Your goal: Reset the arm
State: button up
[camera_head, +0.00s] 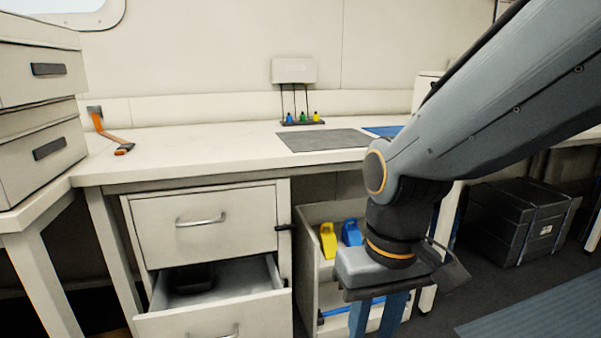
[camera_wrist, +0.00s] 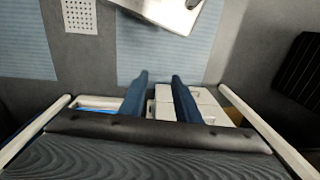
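My arm (camera_head: 480,110) reaches in from the upper right in the head view and bends down at a joint. My gripper (camera_head: 375,325) hangs below it, pointing down, in front of the desk's open shelf; the lower ends of its blue fingers are cut off by the frame. In the wrist view my gripper (camera_wrist: 159,77) shows two blue fingers apart with a gap between them. Nothing is held between them.
The lower drawer (camera_head: 215,325) is pulled open with a dark object (camera_head: 193,279) inside. Yellow (camera_head: 328,240) and blue (camera_head: 351,232) items stand in the shelf unit. A black crate (camera_head: 518,220) sits on the floor at right. A blue floor mat (camera_head: 540,310) lies at lower right.

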jog(key=d+r+m+p, duration=0.3)
jog(key=d+r+p, duration=0.6)
jog(key=p, duration=0.8)
jog(key=shift+r+h, duration=0.3)
jog(key=shift+r, duration=0.2)
jog(key=shift+s, duration=0.1)
